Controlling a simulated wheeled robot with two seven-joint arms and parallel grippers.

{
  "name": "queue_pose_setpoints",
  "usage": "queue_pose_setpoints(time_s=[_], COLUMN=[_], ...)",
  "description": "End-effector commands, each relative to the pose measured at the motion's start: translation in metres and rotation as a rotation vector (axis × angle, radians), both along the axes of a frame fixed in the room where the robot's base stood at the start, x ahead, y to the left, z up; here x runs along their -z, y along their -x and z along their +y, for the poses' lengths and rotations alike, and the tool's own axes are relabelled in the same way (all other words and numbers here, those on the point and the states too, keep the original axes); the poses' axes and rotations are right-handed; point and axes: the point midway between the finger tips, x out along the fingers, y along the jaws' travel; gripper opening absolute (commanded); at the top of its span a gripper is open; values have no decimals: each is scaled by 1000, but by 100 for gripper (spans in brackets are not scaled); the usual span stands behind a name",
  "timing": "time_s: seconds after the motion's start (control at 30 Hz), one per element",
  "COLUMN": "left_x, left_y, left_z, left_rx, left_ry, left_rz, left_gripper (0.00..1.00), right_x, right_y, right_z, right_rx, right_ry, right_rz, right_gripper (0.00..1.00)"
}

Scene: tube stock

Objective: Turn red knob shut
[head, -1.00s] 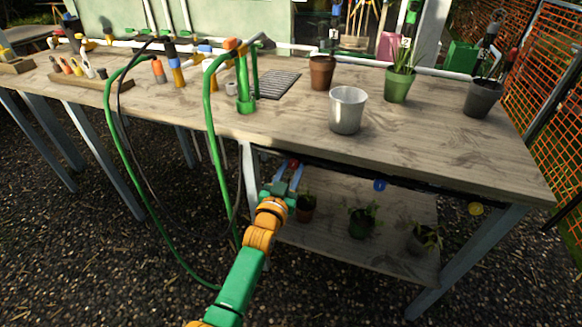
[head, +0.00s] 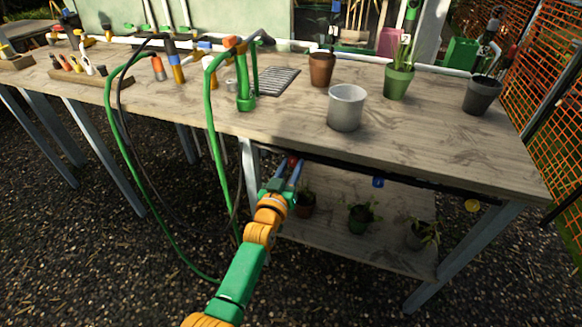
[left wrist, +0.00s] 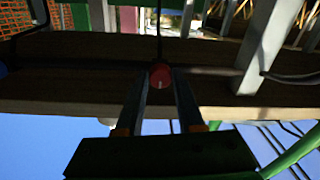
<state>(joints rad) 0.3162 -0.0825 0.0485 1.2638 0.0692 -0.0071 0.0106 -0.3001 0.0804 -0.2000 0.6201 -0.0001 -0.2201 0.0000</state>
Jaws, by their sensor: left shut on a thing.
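The red knob (head: 293,161) is small and round, under the front edge of the wooden bench (head: 440,150). My left gripper (head: 289,168) reaches up to it from below and in front. In the left wrist view the red knob (left wrist: 160,76) sits between the tips of my left gripper (left wrist: 160,82), which is shut on it. The fingers hide the knob's sides, and I cannot tell how far it is turned. My right gripper is in neither view.
A blue knob (head: 378,182) and a yellow knob (head: 472,205) sit further right along the same edge. A green hose (head: 212,130) hangs left of my arm. Potted plants stand on the lower shelf (head: 325,245). A grey pot (head: 346,108) stands on the bench above.

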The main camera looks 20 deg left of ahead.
Motion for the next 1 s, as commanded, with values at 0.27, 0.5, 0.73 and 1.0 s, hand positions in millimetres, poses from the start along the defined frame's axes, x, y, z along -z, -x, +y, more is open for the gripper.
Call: queue_pose_setpoints(time_s=[0.27, 0.5, 0.73, 1.0], left_x=[2, 0, -1, 0], left_y=[0, 1, 39, 71], left_z=[0, 0, -1, -2], left_rx=[1, 0, 0, 1], left_ry=[0, 0, 0, 0], left_rz=[4, 2, 4, 3], left_gripper=[67, 67, 67, 67], right_x=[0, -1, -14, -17], right_y=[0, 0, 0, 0], right_z=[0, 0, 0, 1], right_rx=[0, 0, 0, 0], right_ry=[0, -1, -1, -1], right_rz=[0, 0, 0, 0], right_gripper=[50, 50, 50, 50])
